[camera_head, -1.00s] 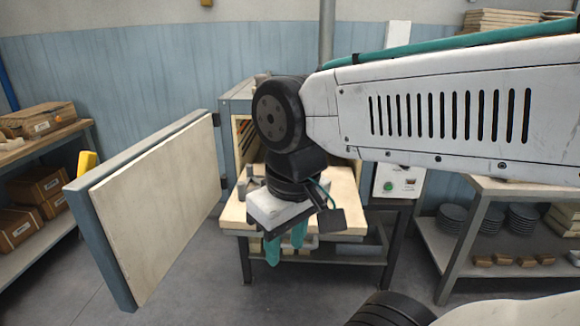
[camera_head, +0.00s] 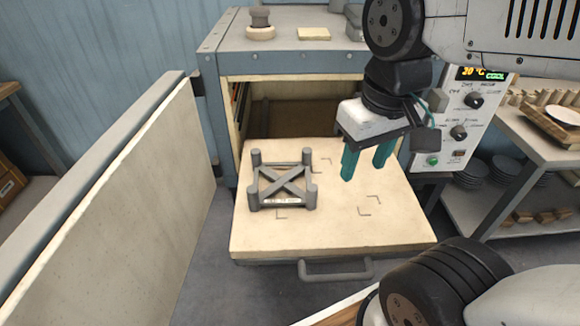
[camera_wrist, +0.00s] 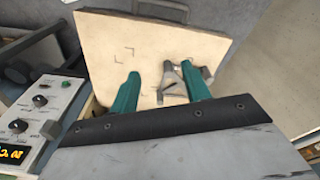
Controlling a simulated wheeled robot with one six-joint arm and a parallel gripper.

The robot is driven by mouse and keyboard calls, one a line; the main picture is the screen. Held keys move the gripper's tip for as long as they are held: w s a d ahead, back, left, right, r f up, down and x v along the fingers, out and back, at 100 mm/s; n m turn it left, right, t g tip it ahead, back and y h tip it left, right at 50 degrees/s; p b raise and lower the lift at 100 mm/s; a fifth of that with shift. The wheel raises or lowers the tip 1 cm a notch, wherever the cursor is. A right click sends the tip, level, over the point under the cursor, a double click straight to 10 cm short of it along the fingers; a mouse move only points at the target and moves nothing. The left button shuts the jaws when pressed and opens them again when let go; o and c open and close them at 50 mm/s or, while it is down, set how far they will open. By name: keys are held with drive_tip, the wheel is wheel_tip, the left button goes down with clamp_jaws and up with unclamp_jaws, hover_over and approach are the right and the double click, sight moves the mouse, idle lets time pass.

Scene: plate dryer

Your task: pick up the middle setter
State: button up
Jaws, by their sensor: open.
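One setter (camera_head: 284,188) shows, a grey X-braced frame with upright corner posts and a small white label. It stands on the left part of the pale pulled-out shelf (camera_head: 330,238) of the dryer. My gripper (camera_head: 365,170) is open and empty above the right part of the shelf, apart from the setter and to its right, with teal fingers pointing down. In the wrist view part of the setter (camera_wrist: 172,82) shows between and beyond the fingers (camera_wrist: 162,72); the right finger hides some of it.
The dryer door (camera_head: 130,190) stands open at the left. A control panel (camera_head: 466,115) is right of the chamber. The shelf has a front handle (camera_head: 335,270) and bare corner marks (camera_head: 370,206). A rack with plates (camera_head: 500,172) stands at the right.

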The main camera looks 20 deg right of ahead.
drive_tip(key=w+a+f+n, duration=0.15)
drive_tip(key=w+f, duration=0.25)
drive_tip(key=w, duration=0.7)
drive_tip(key=n+g, duration=0.1)
drive_tip(key=n, duration=0.2)
approach(288, 185)
drive_tip(key=shift+w+d+f, duration=0.1)
drive_tip(key=shift+d+f, duration=0.1)
wheel_tip(288, 185, down, 7)
drive_tip(key=shift+a+f, duration=0.1)
drive_tip(key=shift+a, duration=0.05)
drive_tip(key=shift+f, duration=0.5)
clamp_jaws()
